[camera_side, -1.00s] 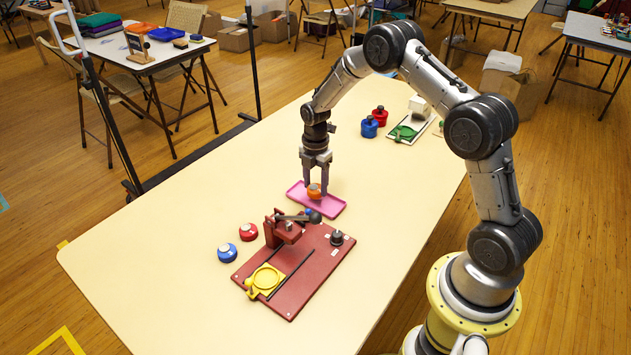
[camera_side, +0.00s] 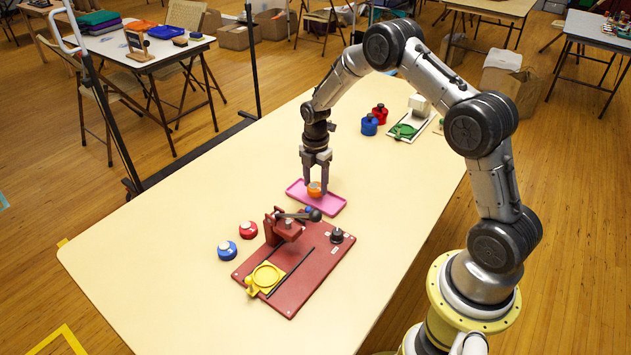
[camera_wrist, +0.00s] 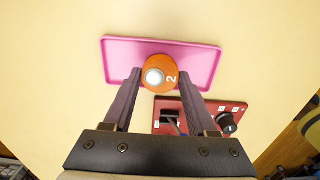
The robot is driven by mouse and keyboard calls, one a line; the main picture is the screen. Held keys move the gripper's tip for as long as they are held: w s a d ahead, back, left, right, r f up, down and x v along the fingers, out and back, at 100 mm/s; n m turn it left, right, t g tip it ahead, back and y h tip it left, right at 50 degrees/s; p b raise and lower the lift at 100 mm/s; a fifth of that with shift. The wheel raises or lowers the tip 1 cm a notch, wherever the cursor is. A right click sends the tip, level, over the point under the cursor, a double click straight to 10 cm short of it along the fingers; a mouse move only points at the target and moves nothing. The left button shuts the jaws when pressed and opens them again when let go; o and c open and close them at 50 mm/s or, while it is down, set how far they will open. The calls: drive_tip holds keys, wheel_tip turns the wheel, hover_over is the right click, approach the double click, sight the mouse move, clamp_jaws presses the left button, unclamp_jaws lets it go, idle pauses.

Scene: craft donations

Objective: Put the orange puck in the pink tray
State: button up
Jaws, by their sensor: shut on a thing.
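The orange puck (camera_side: 315,189) has a white knob on top, and a "2" shows on it in the wrist view (camera_wrist: 158,74). My gripper (camera_side: 315,186) points down and is shut on the puck, with one finger on each side. The pink tray (camera_side: 334,207) is a shallow rectangle with a raised rim. In the wrist view the tray (camera_wrist: 197,65) lies behind and below the puck, which overlaps its near edge. I cannot tell whether the puck touches the tray floor.
A dark red press (camera_side: 310,278) with a black-knobbed lever and yellow round holder stands just in front of the tray. Red (camera_side: 248,230) and blue (camera_side: 227,251) pucks lie left of it. Blue (camera_side: 369,126) and red (camera_side: 380,114) jars stand behind. The table's left side is clear.

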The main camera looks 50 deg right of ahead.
drive_tip(key=shift+f, duration=0.8)
drive_tip(key=o, duration=1.1)
drive_tip(key=shift+r, duration=3.75)
